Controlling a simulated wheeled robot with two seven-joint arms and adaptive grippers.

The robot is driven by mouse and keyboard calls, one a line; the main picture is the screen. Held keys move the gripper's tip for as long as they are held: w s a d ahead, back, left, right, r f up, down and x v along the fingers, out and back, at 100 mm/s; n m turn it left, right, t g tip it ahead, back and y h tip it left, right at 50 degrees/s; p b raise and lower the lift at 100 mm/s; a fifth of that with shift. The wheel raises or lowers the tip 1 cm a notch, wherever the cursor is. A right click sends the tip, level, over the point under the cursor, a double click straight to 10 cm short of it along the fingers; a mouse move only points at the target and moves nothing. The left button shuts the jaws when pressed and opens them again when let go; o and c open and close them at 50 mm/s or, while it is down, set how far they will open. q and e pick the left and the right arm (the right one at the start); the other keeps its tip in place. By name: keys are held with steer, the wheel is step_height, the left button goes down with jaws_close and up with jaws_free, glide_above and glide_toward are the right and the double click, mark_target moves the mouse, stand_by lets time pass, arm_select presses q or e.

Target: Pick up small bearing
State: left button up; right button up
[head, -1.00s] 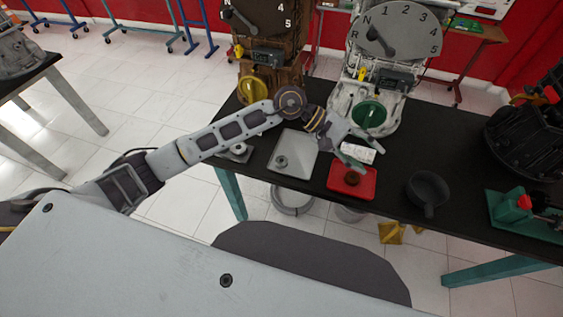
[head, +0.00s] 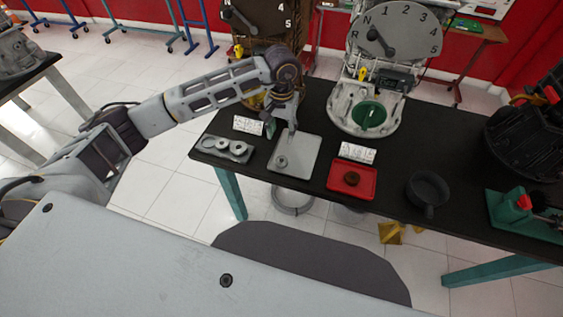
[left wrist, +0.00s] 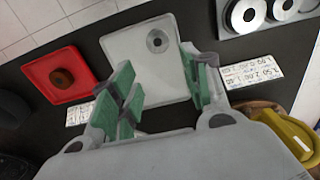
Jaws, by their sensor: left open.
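A small grey metal ring, which looks like a bearing (head: 281,161), lies on the light grey tray (head: 305,148) on the black table. In the left wrist view the ring (left wrist: 157,41) lies flat near the tray's far edge, beyond the fingertips. My left gripper (head: 281,130) is over the back part of the tray, behind the ring in the head view. Its green fingers (left wrist: 157,72) are spread apart with nothing between them. A grey holder (head: 222,147) to the left carries several rings of different sizes. My right gripper does not show.
A red tray (head: 337,187) with a brown round part (head: 352,179) sits to the right, then a dark cup (head: 428,188). White printed cards (head: 358,153) lie behind the trays. Two engine trainers stand at the table's back.

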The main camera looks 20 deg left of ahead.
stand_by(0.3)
arm_select(q)
glide_above(282, 159)
step_height(282, 159, down, 7)
steer(key=shift+a+f+p, duration=0.1)
steer(key=shift+f+p, duration=0.05)
steer(key=shift+p, duration=0.2)
steer(key=shift+f, duration=0.7)
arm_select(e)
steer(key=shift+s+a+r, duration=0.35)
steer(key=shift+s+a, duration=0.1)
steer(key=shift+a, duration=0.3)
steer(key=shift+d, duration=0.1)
